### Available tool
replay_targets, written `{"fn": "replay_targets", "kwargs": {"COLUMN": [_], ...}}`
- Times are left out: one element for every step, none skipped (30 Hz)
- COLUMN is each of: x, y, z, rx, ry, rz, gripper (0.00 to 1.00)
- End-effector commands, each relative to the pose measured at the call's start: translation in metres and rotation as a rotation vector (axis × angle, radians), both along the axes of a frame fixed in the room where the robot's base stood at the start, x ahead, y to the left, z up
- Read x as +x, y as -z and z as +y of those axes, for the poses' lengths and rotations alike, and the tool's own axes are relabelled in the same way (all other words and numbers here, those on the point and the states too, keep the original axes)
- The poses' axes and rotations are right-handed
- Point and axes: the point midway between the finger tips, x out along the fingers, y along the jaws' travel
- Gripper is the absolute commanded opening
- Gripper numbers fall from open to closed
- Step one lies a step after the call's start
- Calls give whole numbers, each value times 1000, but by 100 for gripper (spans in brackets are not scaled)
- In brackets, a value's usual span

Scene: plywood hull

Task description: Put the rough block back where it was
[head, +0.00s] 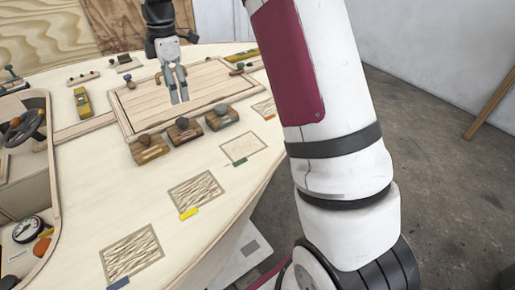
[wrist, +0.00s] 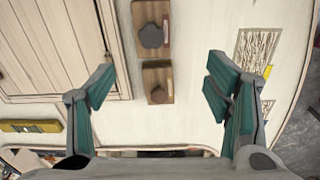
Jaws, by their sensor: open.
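Three wooden blocks with dark knobs stand in a row on the pale deck in the head view: a left one (head: 150,153), a middle one (head: 184,135) and a right one (head: 222,122). I cannot tell for certain which is the rough block. My gripper (head: 179,99) is open and empty, over the framed panel behind the row. In the wrist view, my gripper's fingers (wrist: 158,88) stand wide apart.
Outlined patches lie along the deck's right side: a hatched one by a blue tab (head: 131,256), a hatched one by a yellow tab (head: 197,190), and a paler one by a green tab (head: 243,148). The panel (head: 205,85), yellow item (head: 82,102) and steering wheel (head: 22,130) lie left or behind.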

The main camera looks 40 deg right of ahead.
Motion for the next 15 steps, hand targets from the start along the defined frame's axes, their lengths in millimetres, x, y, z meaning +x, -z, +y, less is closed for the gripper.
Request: {"fn": "replay_targets", "kwargs": {"x": [-11,-19,-31,-41,-51,-64,-75,-86,-100,-111,-122,-136,-148,-159,-174], "y": [-14,-22,-32,-40,-47,-56,-63,-69,-77,-82,-87,-92,-96,-100,-104], "z": [1,2,2,2,2,3,3,3,3,2,2,2,2,2,1], "rx": [-10,-17,-25,-31,-37,-43,-48,-53,-56,-59,-60,-61,-62,-62,-60], "ry": [36,65,109,144,182,231,269,307,357,396,435,487,525,564,617], "rz": [-9,-12,-16,-20,-24,-29,-33,-38,-45,-50,-54,-60,-65,-70,-77], "gripper": [72,72,72,72,72,72,72,72,72,72,72,72,72,72,72]}}
